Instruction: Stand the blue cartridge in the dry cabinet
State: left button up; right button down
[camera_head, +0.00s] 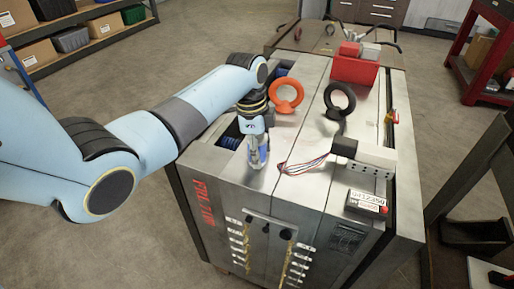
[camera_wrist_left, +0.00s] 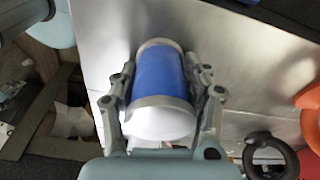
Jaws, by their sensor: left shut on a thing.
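My left gripper (camera_head: 258,157) is over the near left part of the metal mould base's top in the head view. In the left wrist view its two fingers are shut on the sides of the blue cartridge (camera_wrist_left: 162,78), a blue cylinder with pale grey end bands and a white end face. In the head view the gripper mostly hides the cartridge. A bare metal surface lies beyond the cartridge in the wrist view; I cannot tell whether they touch. I cannot make out a dry cabinet in either view. My right gripper is not in view.
An orange eye bolt (camera_head: 286,96) and a black eye bolt (camera_head: 340,100) stand on the mould base (camera_head: 300,200). A red bin (camera_head: 354,69) is behind them. Loose wires (camera_head: 307,164) lead to a grey connector block (camera_head: 372,158). Shelves (camera_head: 95,45) with boxes stand far left.

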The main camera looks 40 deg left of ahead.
aim_at(259, 139)
pick_arm(q)
jog(key=c, duration=0.3)
jog(key=shift+r, duration=0.25)
jog(key=shift+c, duration=0.2)
notch_tip(259, 139, up, 4)
jog(key=shift+w+f, duration=0.1)
jog(key=shift+f, duration=0.15)
jog(key=d+r, duration=0.7)
jog(key=d, duration=0.4)
jog(key=f+b, duration=0.4)
jog(key=f, duration=0.1)
jog(key=f+b, duration=0.2)
jog(key=shift+w+d+f+b, duration=0.2)
jog(key=shift+d+b, duration=0.1)
jog(key=shift+b, duration=0.1)
jog(key=shift+r, duration=0.2)
